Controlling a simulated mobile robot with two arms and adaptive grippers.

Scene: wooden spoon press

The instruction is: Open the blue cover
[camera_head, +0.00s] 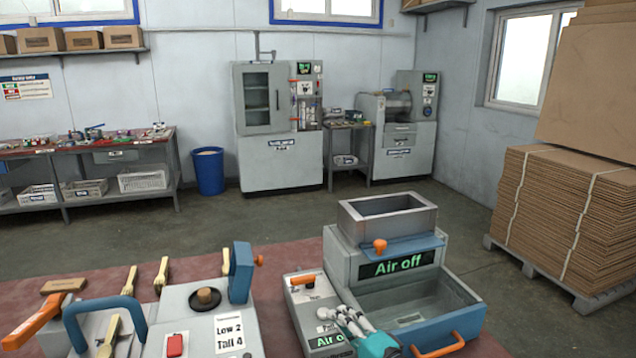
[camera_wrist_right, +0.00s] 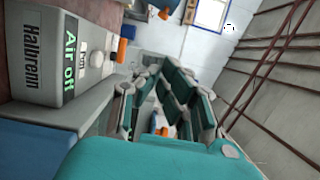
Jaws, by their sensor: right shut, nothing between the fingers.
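A grey machine with an "Air off" display (camera_head: 398,263) stands at front centre. It has a blue plate (camera_head: 420,244) with an orange knob under its open-topped metal hopper. I cannot tell for certain which blue part is the cover. My right gripper (camera_head: 343,314) is shut and empty, left of the bin and over the small control box. In the wrist view the gripper (camera_wrist_right: 168,92) has machine parts beyond it. My left gripper is not in view.
Left of the machine stands a grey unit (camera_head: 190,318) with a blue hoop handle (camera_head: 105,308) and an upright blue part (camera_head: 241,272). Wooden spoons (camera_head: 161,276) and an orange-handled brush (camera_head: 40,315) lie nearby. Stacked cardboard (camera_head: 555,220) stands at right.

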